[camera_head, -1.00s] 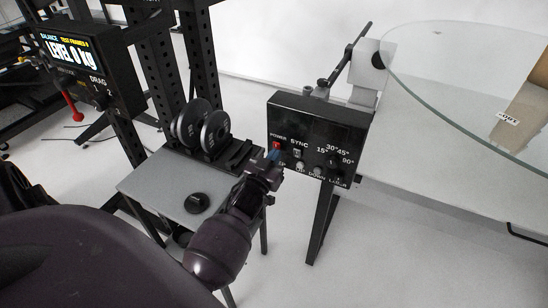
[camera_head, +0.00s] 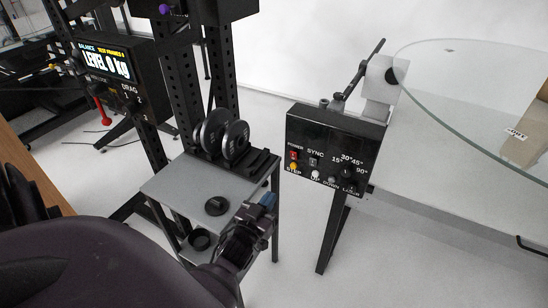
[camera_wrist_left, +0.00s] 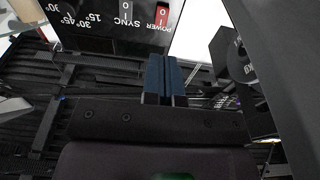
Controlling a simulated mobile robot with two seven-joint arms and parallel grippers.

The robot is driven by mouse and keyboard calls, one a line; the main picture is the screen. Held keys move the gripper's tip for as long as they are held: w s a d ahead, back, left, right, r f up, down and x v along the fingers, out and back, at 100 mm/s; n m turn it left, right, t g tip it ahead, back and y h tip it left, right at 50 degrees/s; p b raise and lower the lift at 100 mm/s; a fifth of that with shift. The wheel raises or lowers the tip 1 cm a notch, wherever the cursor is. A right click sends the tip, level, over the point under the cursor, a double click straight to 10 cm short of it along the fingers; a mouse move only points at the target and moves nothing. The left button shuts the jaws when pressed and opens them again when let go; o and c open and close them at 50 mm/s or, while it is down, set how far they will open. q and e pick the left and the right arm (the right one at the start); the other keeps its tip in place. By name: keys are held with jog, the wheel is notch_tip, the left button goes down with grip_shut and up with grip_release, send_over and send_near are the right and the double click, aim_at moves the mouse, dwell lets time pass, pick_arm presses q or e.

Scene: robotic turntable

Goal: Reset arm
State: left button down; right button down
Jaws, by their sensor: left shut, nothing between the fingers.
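My left gripper (camera_head: 266,201) is dark with blue fingertips and is shut and empty. In the head view it is in front of the right edge of the small grey table (camera_head: 165,186), below and left of the black control box (camera_head: 334,138). It is apart from the box. In the left wrist view the shut blue fingers (camera_wrist_left: 164,78) point toward the box panel (camera_wrist_left: 88,14), which appears upside down. The box has a red power switch (camera_head: 294,155), a sync switch, a yellow step button (camera_head: 293,166), white buttons and a dial (camera_head: 346,172). My right gripper is not in view.
Weight plates (camera_head: 212,130) stand in a rack on the grey table, with a black knob (camera_head: 216,206) nearby. A level display (camera_head: 105,65) is at the left. The round glass turntable (camera_head: 480,100) is at the right. Open floor lies below the box.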

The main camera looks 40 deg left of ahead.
pick_arm(q)
jog(key=shift+s, duration=0.25)
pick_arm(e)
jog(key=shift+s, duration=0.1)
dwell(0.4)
